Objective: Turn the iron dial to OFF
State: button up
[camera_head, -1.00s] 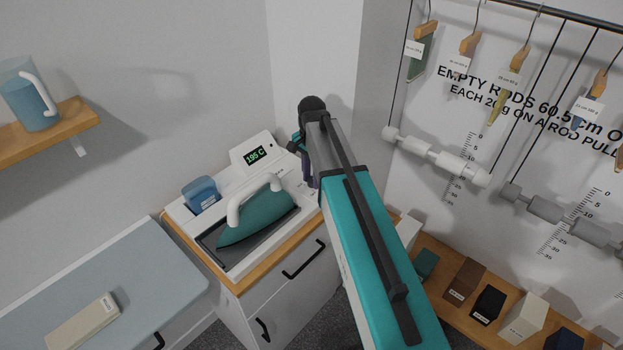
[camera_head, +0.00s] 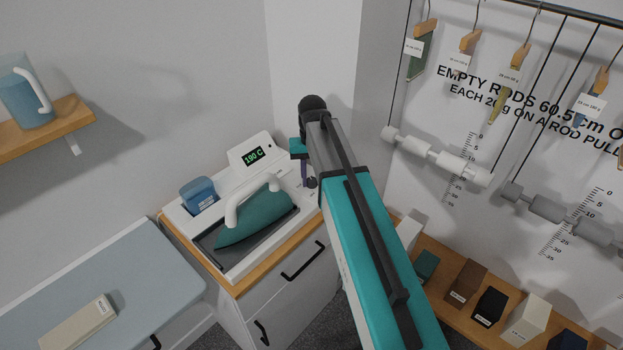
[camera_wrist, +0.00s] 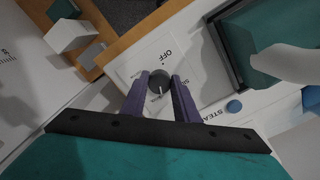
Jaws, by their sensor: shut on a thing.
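The iron dial (camera_wrist: 157,79) is a dark round knob on the white station panel, between my gripper's two purple fingers in the wrist view. My gripper (camera_wrist: 160,83) is shut on it. A small white line on the dial points down the picture, away from the printed OFF label (camera_wrist: 167,53). Other print around the dial is partly hidden by the fingers. In the head view my gripper (camera_head: 305,170) reaches down at the right end of the station, beside the teal iron (camera_head: 258,218).
The iron rests on its dark plate, close to my gripper. A blue button (camera_wrist: 234,106) sits on the panel by a STEAM label. A blue water tank (camera_head: 199,194) stands at the station's left. Hanging rods (camera_head: 436,157) and a shelf of blocks (camera_head: 465,280) are to the right.

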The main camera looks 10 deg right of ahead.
jog(key=n, duration=0.4)
jog(key=shift+d+n, duration=0.1)
jog(key=shift+n, duration=0.2)
jog(key=n, duration=0.3)
jog(key=shift+w+n+b, duration=0.1)
jog(key=shift+n+b, duration=0.2)
jog(key=shift+b, duration=0.05)
jog(key=n, duration=0.4)
jog(key=shift+d, duration=0.1)
jog(key=n, duration=0.3)
jog(key=shift+w+n, duration=0.1)
jog(key=shift+n, duration=0.3)
jog(key=n, duration=0.4)
jog(key=shift+w+b, duration=0.1)
jog(key=shift+b, duration=0.2)
jog(key=n, duration=0.7)
jog(key=shift+w, duration=0.1)
jog(key=shift+n, duration=2.2)
